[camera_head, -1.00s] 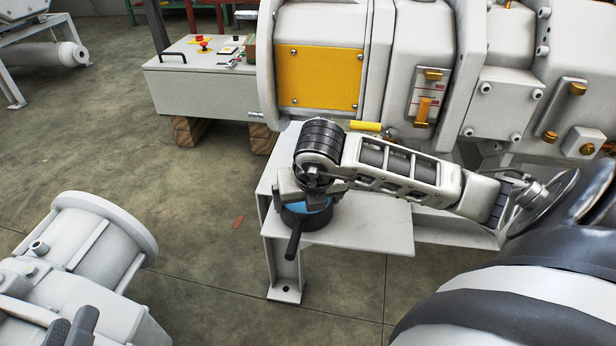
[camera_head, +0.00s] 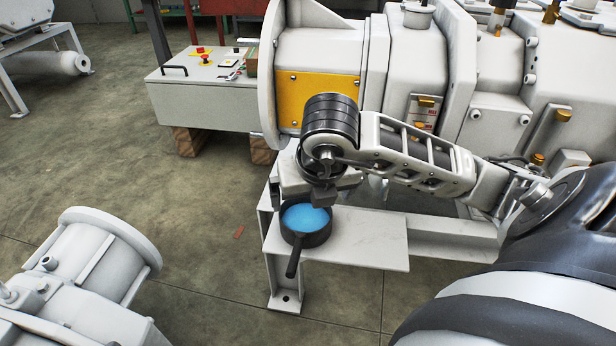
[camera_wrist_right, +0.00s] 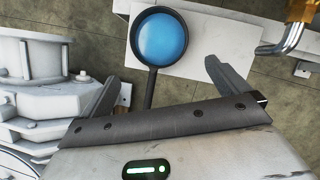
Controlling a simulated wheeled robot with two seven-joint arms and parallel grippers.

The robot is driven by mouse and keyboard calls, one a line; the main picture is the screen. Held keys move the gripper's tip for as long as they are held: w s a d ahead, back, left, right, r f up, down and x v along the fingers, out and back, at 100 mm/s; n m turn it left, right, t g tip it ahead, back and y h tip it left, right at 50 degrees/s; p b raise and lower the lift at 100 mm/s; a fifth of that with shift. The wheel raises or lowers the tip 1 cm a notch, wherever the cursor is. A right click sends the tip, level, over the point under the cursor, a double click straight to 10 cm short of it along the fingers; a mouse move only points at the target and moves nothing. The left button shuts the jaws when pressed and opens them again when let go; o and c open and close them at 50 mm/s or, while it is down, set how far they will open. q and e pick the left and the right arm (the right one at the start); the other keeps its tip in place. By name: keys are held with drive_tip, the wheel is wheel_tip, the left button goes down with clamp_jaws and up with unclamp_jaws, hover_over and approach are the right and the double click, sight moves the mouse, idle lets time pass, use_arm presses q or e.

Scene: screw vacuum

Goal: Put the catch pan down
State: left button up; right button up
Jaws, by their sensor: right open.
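The catch pan (camera_head: 306,217) is a round black pan with blue liquid in it and a straight dark handle. It sits level on the left end of a white metal stand (camera_head: 365,250), with its handle pointing toward me past the front edge. It also shows in the right wrist view (camera_wrist_right: 162,38), handle toward the gripper. My right gripper (camera_head: 322,192) is above the pan, apart from it. Its two fingers stand wide apart and empty in the wrist view (camera_wrist_right: 160,72). My left gripper is not in view.
A large white machine with a yellow panel (camera_head: 300,98) stands behind the stand. A control box (camera_head: 200,85) with red buttons rests on wooden blocks at the back left. A white flanged machine part (camera_head: 90,260) is at the lower left. Open floor lies between them.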

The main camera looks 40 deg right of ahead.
drive_tip(key=a+y, duration=0.1)
drive_tip(key=a, duration=0.1)
drive_tip(key=s+a+f+n+y, duration=0.1)
drive_tip(key=a, duration=0.1)
drive_tip(key=s+a+f+n+g+y, duration=0.1)
drive_tip(key=a, duration=0.1)
drive_tip(key=shift+a+y, duration=0.3)
drive_tip(key=shift+a, duration=0.1)
drive_tip(key=s+a+r+n+g+y, duration=0.2)
drive_tip(key=s+a+r+y, duration=0.15)
drive_tip(key=a+y, duration=0.4)
drive_tip(key=s+a+r+n+g+y, duration=0.15)
drive_tip(key=s+a+y, duration=0.35)
drive_tip(key=a, duration=0.5)
drive_tip(key=w+r+m+t+y, duration=0.3)
drive_tip(key=r+m+t+y, duration=0.55)
drive_tip(key=r+m, duration=0.35)
drive_tip(key=w+d+f+m+t+h, duration=0.35)
drive_tip(key=w+m+t+h, duration=0.25)
drive_tip(key=m+t+h, duration=0.7)
wheel_tip(320, 180, down, 13)
drive_tip(key=s+a+m+g+h, duration=0.1)
drive_tip(key=s+m+g, duration=0.1)
drive_tip(key=m+g, duration=0.5)
drive_tip(key=shift+a+m, duration=0.35)
drive_tip(key=shift+m, duration=0.5)
